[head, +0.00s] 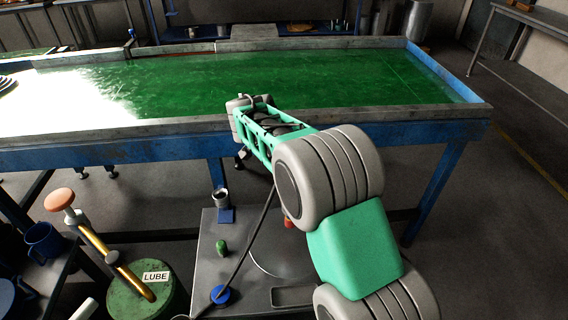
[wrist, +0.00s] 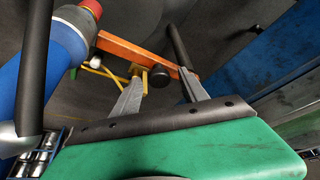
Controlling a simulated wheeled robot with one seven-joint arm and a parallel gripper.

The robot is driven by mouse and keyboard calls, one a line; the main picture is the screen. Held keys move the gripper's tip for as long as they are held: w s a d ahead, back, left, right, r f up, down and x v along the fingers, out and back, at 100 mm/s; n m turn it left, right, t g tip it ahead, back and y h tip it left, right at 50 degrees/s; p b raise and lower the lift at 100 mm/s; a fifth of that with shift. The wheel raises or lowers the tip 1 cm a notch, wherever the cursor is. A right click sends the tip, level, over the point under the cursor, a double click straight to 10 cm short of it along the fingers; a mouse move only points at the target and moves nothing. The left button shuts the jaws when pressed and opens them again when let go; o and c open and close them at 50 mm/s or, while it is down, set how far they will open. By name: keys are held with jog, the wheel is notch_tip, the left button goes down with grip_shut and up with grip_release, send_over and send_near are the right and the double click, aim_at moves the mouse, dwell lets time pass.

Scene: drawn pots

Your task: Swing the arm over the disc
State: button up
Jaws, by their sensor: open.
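A round grey disc (head: 283,260) shows faintly on a grey metal plate low in the head view. My arm covers part of its right side. My gripper (wrist: 163,77) shows in the wrist view with its two pale fingers apart and nothing between them. An orange bar (wrist: 125,48) with a black knob lies beyond the fingertips, and I see no contact. In the head view my arm reaches up and left from the lower right to the table's near edge; its fingers cannot be made out there. I cannot make out the disc in the wrist view.
A green-topped table (head: 300,80) with a raised rim spans the back. A green LUBE can (head: 130,300) stands at lower left. The grey plate (head: 205,262) carries a green piece (head: 222,247) and a blue round piece (head: 221,294). A blue cylinder (wrist: 45,75) fills the wrist view's left.

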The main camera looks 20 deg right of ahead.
jog(key=v, duration=0.7)
jog(key=shift+a+r, duration=0.2)
jog(key=shift+r, duration=0.15)
jog(key=shift+s+r, duration=0.1)
